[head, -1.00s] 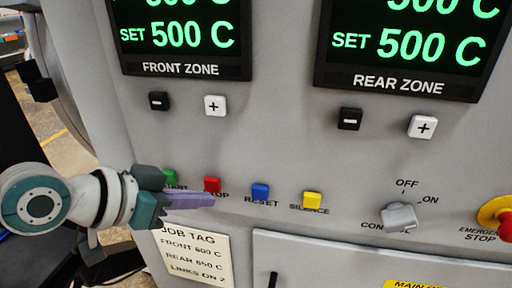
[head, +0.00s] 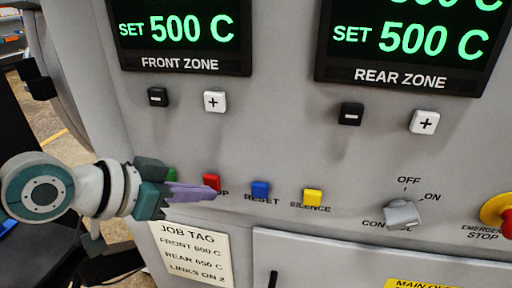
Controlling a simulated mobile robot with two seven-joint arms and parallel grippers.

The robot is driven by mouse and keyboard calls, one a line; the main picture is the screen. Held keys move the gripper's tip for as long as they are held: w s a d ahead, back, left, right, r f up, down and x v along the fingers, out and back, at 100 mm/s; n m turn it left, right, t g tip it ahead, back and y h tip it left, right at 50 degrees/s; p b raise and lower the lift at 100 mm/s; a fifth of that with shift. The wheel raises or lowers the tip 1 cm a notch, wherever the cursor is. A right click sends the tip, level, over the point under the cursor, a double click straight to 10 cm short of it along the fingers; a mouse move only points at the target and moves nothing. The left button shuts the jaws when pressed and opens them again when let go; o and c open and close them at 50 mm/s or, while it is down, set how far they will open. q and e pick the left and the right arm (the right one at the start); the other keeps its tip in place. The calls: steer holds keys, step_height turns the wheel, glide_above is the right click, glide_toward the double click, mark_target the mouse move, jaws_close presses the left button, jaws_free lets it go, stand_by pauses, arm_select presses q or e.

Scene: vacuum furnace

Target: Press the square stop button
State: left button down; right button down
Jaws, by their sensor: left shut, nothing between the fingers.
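The square red stop button (head: 211,180) sits on the grey furnace panel, left of the blue reset button (head: 260,189). Its label is partly hidden by my gripper. My left gripper (head: 213,192) comes in from the left and is shut and empty. Its purple fingertips overlap the lower edge of the red button in the head view. I cannot tell whether they touch it. My right gripper is not in view.
A yellow silence button (head: 313,197), a grey control knob (head: 402,214) and a red emergency stop (head: 500,217) lie to the right. Black and white setting buttons sit above, under the displays. A job tag (head: 195,255) is below the gripper.

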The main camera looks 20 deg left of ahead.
arm_select(q)
steer(key=shift+w+b, duration=0.45)
stand_by(0.6)
steer(key=shift+s+p, duration=0.75)
steer(key=shift+s, duration=0.1)
steer(key=shift+r, duration=0.1)
